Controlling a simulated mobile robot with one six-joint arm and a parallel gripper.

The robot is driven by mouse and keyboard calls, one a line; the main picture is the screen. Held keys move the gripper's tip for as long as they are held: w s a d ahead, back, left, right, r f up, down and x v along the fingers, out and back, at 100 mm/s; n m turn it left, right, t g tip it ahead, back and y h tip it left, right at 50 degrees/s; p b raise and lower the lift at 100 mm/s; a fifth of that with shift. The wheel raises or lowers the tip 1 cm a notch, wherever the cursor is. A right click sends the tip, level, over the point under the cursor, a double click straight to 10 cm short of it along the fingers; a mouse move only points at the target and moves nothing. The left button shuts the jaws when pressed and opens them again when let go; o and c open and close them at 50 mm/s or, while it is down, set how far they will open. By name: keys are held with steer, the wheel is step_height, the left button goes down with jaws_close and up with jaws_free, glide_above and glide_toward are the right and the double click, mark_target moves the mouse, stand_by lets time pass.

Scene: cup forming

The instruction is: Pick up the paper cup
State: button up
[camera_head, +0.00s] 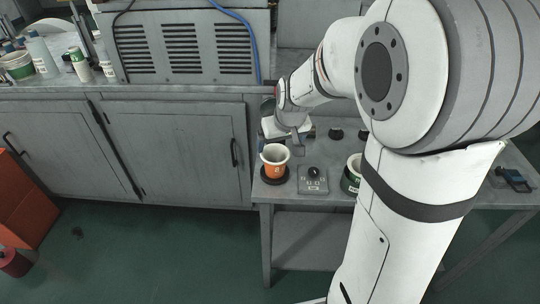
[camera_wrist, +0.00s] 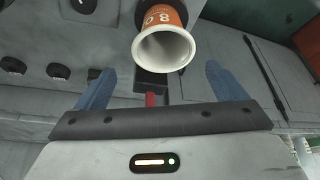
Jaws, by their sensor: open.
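The paper cup (camera_head: 275,168) is orange with a white rim. It stands upright on a round black base near the left end of the grey table. In the wrist view the cup (camera_wrist: 163,40) shows its open white mouth and part of its orange side with white lettering. My gripper (camera_wrist: 162,85) is open, with its two blue-grey fingers spread apart. The cup appears beyond and between the fingertips, with no visible contact. In the head view my gripper (camera_head: 297,140) is just above and behind the cup, partly hidden by my wrist.
A grey plate with a black knob (camera_head: 313,178) sits right of the cup. A green and white container (camera_head: 352,174) stands farther right, partly hidden by my arm. Black round pieces (camera_head: 336,133) lie behind. Grey cabinets (camera_head: 175,150) adjoin the table on the left.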

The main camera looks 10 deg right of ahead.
mark_target(275, 153)
steer(key=shift+a+p+x, duration=0.15)
steer(key=shift+p+x, duration=0.1)
steer(key=shift+x, duration=1.7)
steer(key=shift+a+p+x, duration=0.1)
steer(key=shift+p+x, duration=0.15)
steer(key=shift+x, duration=1.7)
steer(key=shift+s, duration=0.1)
steer(key=shift+c, duration=0.3)
steer(key=shift+r, duration=0.1)
steer(key=c, duration=1.3)
